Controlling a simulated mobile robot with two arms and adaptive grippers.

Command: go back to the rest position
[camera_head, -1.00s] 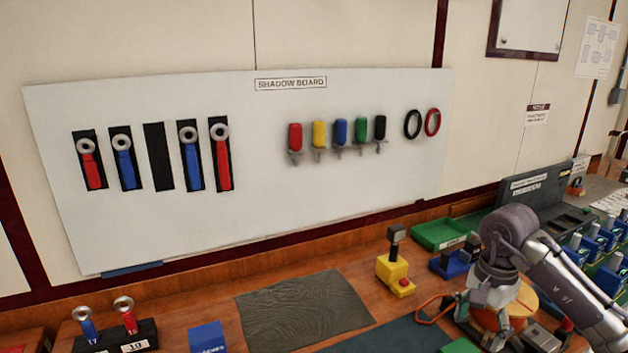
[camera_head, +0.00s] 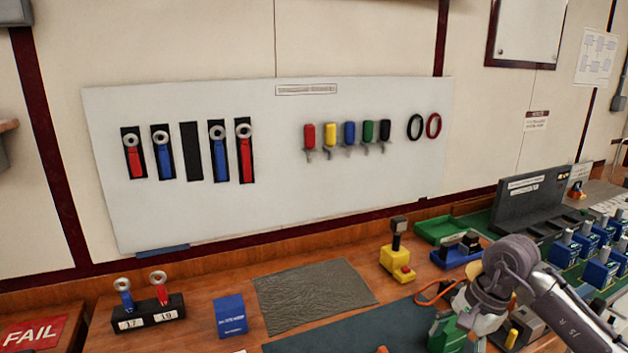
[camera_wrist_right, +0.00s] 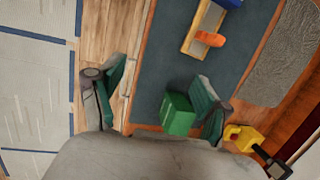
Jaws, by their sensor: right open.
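My right arm comes in at the lower right of the head view, over the workbench. In the right wrist view my right gripper (camera_wrist_right: 160,88) is open, with its two dark green fingers spread apart and nothing gripped. A green block (camera_wrist_right: 178,115) shows near the right-hand finger, over the blue-grey mat (camera_wrist_right: 165,45); I cannot tell its exact distance from the finger. The green block (camera_head: 446,331) also shows beside my right wrist in the head view. My left gripper is not in view.
A yellow device (camera_head: 397,262), a green tray (camera_head: 440,229) and several blue breakers (camera_head: 598,270) stand near my right arm. A black holder (camera_head: 150,314) with two ring-topped tools and a blue box (camera_head: 231,316) stand left. The shadow board (camera_head: 270,210) hangs behind.

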